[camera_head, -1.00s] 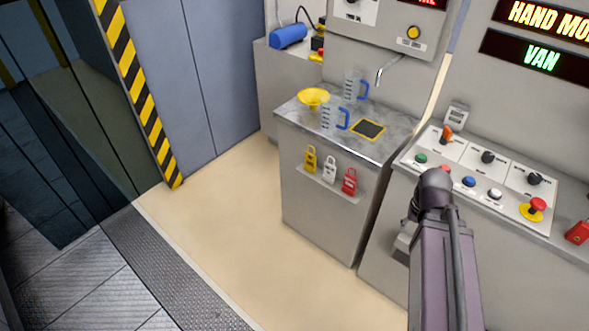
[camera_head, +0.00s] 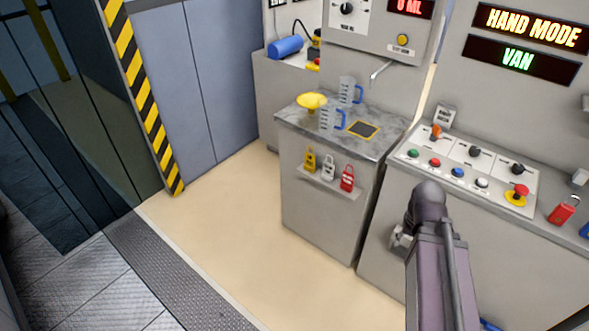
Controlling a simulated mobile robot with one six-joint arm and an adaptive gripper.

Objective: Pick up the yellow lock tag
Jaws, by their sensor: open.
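The yellow lock tag (camera_head: 310,160) hangs upright at the left end of a small rack (camera_head: 325,187) on the front of the grey counter cabinet. A white lock tag (camera_head: 328,168) hangs beside it, and a red lock tag (camera_head: 347,178) hangs at the right end. My arm rises at the lower right, well to the right of the tags. My gripper's jaws cannot be made out; a small grey part shows beside the arm, but I cannot tell what it is. Nothing covers the yellow tag.
On the counter (camera_head: 300,118) are a yellow funnel (camera_head: 311,101), two clear jugs with blue handles and a yellow-edged dark pad (camera_head: 363,129). A control panel (camera_head: 450,165) with buttons stands to the right. The beige floor (camera_head: 235,205) before the cabinet is clear.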

